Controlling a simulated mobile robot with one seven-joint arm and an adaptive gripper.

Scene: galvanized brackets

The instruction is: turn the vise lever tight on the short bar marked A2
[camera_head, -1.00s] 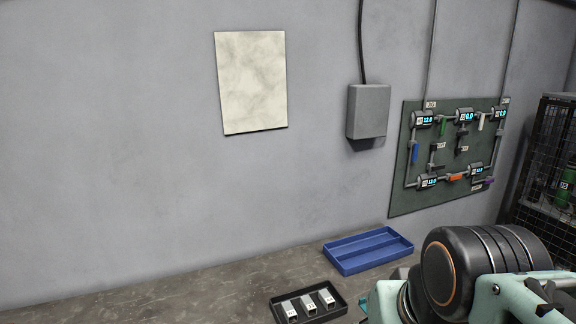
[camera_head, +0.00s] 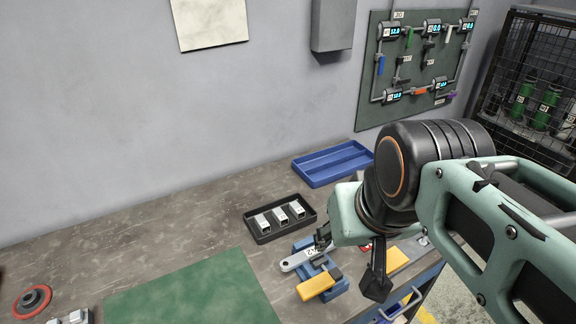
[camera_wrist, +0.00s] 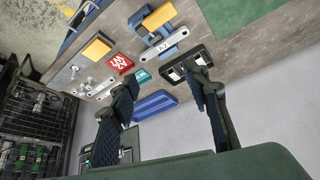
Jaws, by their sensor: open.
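A blue vise (camera_head: 334,289) with a yellow piece (camera_head: 316,286) stands on the bench, left of my forearm. A pale grey bar (camera_head: 295,262) with a dark-lettered label lies across it; its clamping is unclear. In the wrist view the vise (camera_wrist: 168,37), its yellow piece (camera_wrist: 158,15) and the labelled bar (camera_wrist: 155,51) show beyond the fingers. The label is too small to read surely. My gripper (camera_wrist: 160,82) is open and empty, with its dark fingers apart. In the head view my arm partly hides the area right of the vise.
A black tray (camera_head: 262,239) with three light blocks lies behind the vise, and a blue divided tray (camera_head: 334,165) farther back. A red sign (camera_wrist: 121,64) and another yellow block (camera_wrist: 97,48) lie beside the vise. A green mat (camera_head: 190,290) covers the left bench.

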